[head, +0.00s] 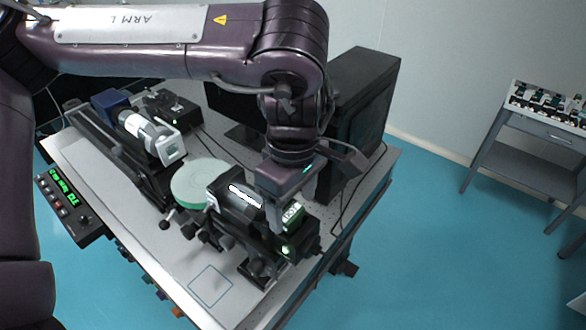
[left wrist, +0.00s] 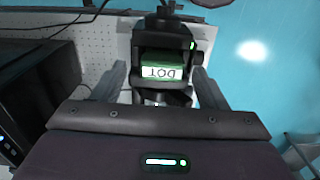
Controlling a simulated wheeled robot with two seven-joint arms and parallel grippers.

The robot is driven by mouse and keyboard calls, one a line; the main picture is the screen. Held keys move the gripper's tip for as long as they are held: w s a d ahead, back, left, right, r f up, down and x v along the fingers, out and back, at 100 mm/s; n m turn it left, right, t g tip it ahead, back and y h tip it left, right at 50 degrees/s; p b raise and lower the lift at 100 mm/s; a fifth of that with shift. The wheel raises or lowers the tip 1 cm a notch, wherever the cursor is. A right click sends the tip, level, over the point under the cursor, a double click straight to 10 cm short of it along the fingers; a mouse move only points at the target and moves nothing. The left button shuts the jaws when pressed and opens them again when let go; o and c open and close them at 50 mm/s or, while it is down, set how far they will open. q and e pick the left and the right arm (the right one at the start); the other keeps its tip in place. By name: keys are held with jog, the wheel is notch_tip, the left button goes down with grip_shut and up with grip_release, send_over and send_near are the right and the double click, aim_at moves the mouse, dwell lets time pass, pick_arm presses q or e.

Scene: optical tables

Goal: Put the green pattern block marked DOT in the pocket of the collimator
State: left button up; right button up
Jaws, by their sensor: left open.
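The green block marked DOT (head: 293,213) sits in the pocket at the right end of the black collimator (head: 228,206). In the left wrist view the block (left wrist: 164,71) lies between dark pocket walls, its white DOT label upside down. A small green light shows on the collimator (left wrist: 192,45). My left gripper (head: 284,211) is right over the pocket. In the left wrist view its fingers (left wrist: 158,85) stand open on either side of the block, with gaps; it holds nothing. How deep the block sits is hard to tell. My right gripper is not in view.
A pale green disc (head: 198,181) and a white-and-black instrument (head: 150,135) stand left of the collimator. A black computer tower (head: 362,110) stands close behind my left gripper. A control box (head: 70,208) is at the left edge. A side table (head: 540,135) stands far right.

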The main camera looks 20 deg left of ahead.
aim_at(293, 213)
pick_arm(q)
notch_tip(293, 213, up, 10)
jog(key=shift+r, duration=0.15)
dwell(0.6)
